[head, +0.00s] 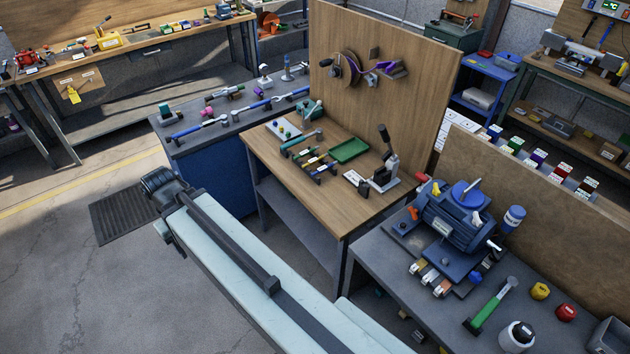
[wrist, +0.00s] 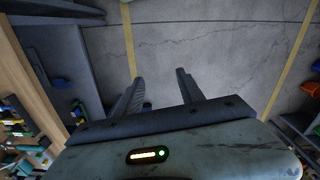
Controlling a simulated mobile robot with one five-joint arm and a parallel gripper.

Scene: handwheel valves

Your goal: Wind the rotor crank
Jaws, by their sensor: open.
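In the head view, a brown round disc (head: 349,69) with a dark knob on its left side is mounted on the upright wooden panel, with a purple part beside it. It looks like a crank, but I cannot tell for sure that it is the rotor crank. A blue motor-like machine (head: 452,226) stands on the right bench. My gripper (wrist: 159,76) shows in the wrist view with two dark fingers apart and nothing between them, over bare floor. It is away from the disc and the machine. In the head view, my arm's far end is left of the wooden bench; the fingers are not discernible.
The wooden bench (head: 268,158) holds a green tray (head: 349,150), several tools and an upright lever (head: 385,160). A grey bench (head: 222,116) with tools stands behind it. A green-handled tool (head: 490,305) lies on the right bench. The floor (head: 90,280) at left is open.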

